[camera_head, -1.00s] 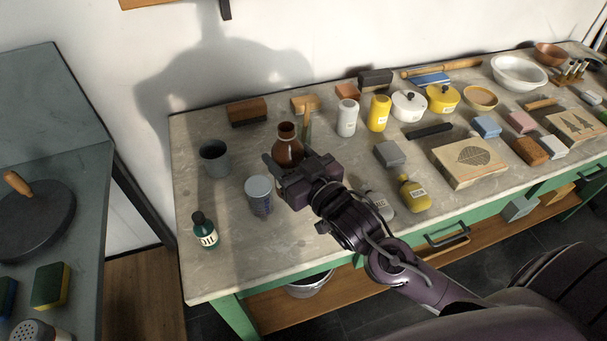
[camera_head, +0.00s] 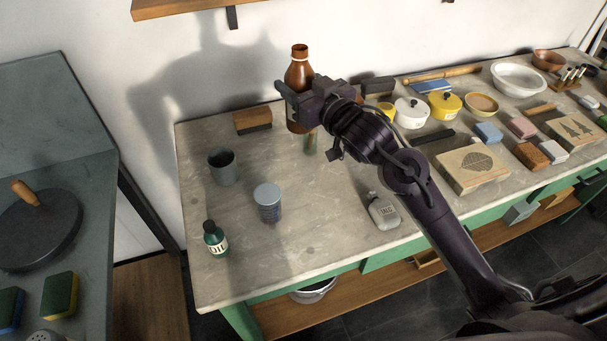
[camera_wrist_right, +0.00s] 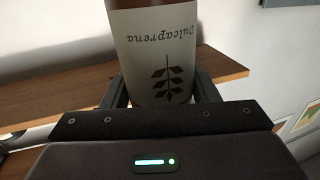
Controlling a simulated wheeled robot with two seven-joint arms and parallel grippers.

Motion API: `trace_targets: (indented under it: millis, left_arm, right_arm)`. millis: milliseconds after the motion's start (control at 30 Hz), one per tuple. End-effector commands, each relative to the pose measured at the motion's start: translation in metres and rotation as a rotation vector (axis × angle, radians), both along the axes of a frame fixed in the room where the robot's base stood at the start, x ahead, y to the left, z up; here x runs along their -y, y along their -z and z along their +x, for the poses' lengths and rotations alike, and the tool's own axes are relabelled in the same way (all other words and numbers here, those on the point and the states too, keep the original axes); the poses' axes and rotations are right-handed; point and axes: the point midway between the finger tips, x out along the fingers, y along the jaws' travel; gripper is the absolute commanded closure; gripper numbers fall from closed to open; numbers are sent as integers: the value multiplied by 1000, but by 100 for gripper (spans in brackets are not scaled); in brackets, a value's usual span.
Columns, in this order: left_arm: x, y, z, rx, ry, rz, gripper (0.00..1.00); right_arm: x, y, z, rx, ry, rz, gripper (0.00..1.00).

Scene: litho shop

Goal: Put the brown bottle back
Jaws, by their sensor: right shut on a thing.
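The brown bottle (camera_head: 299,75) is upright in the head view, held above the back of the table in front of the white wall. My right gripper (camera_head: 298,103) is shut around its lower body. In the right wrist view the bottle (camera_wrist_right: 153,45) stands between the two fingers (camera_wrist_right: 160,92), its pale label with a leaf print facing the camera upside down. Its neck is out of that view. A wooden shelf (camera_head: 185,8) is on the wall at the top left; in the right wrist view a shelf board (camera_wrist_right: 60,85) runs behind the bottle. My left gripper is not in view.
On the table (camera_head: 320,215) stand a grey cup (camera_head: 222,167), a blue-grey tin (camera_head: 268,203), a green oil bottle (camera_head: 215,239), an ink bottle (camera_head: 383,211) and a brown block (camera_head: 252,121). Pots and carved blocks crowd the right side. My arm hides part of the table.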

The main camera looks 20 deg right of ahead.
Motion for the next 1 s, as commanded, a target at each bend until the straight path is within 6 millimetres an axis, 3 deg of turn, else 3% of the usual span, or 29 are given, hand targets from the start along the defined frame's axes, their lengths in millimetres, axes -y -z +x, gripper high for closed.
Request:
trace_targets:
  millis: [500,633,1000]
  left_arm:
    - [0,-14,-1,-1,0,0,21]
    - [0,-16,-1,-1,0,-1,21]
    - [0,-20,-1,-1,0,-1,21]
  right_arm:
    - [0,121,0,-5,1,-1,80]
    - [0,143,0,-2,1,0,80]
    - [0,182,0,-2,1,-1,80]
